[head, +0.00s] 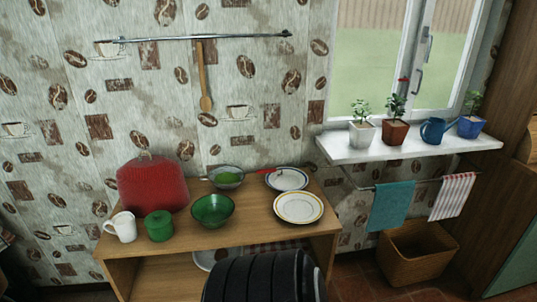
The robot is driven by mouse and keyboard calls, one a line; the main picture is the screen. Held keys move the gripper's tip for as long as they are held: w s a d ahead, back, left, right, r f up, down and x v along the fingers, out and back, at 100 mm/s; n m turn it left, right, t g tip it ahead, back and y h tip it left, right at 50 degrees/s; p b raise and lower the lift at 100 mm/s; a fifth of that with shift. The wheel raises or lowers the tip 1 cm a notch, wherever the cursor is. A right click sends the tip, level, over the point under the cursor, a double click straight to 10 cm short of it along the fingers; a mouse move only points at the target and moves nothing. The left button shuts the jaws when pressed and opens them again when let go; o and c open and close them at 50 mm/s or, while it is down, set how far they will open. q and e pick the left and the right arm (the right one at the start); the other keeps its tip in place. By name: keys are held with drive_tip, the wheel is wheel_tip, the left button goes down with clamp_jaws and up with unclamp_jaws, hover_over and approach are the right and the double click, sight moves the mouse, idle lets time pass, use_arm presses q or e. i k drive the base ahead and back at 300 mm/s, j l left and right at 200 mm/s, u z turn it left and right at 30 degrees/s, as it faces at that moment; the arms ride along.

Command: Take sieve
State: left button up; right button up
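The sieve (226,183) appears to be the round, dark-rimmed bowl shape at the back of the wooden cabinet top, with a thin red handle (262,171) reaching right towards a plate. Something green shows inside its rim or through it; I cannot tell which. It sits behind a green bowl (212,211) and to the right of a large red domed object (152,186). Its lower front is partly hidden by the green bowl. Neither of my grippers shows in the head view.
The wooden cabinet top (255,227) also holds a white mug (122,227), a green lidded pot (159,227) and two plates (298,208). A rail (215,38) with a wooden spoon (205,85) hangs above. A windowsill (400,146) with potted plants is at right.

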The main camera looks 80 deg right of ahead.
sight(226, 177)
drive_tip(key=z, duration=2.95)
